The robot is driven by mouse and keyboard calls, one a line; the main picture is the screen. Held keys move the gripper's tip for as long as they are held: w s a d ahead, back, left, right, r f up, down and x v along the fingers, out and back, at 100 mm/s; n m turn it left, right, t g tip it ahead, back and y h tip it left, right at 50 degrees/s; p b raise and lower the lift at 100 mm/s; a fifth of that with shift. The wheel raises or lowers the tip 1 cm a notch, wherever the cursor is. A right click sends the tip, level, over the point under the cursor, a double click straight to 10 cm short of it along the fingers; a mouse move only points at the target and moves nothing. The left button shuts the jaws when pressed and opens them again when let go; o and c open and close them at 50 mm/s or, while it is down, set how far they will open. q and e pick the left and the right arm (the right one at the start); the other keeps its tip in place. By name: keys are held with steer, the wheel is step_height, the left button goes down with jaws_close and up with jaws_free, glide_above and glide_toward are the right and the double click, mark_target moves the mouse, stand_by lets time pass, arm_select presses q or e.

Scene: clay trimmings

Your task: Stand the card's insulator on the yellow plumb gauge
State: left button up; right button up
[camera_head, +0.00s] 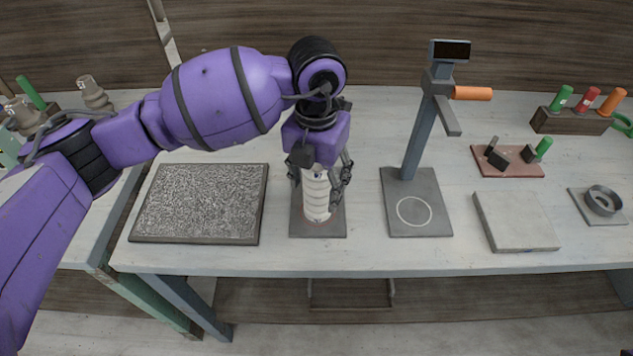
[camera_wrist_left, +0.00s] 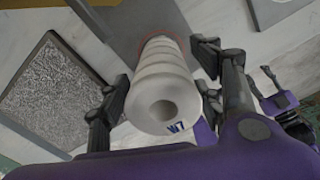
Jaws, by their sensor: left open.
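A white ribbed insulator (camera_head: 317,192) stands upright on a grey plate (camera_head: 301,228) marked with a red ring. My arm hides what stands behind that plate. I see no clearly yellow gauge and no readable card.
A gauge stand (camera_head: 416,140) with an orange handle and white-ringed base stands right of the insulator. A speckled mat (camera_head: 201,203) lies left, a grey slab (camera_head: 515,221) right. Other insulators (camera_head: 95,94) stand far left. A wooden block (camera_head: 571,121) holds coloured handles at back right.

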arm_select(q)
step_height(320, 180, up, 12)
steer(key=shift+f, duration=0.15)
stand_by(0.5)
stand_by(0.3)
stand_by(0.7)
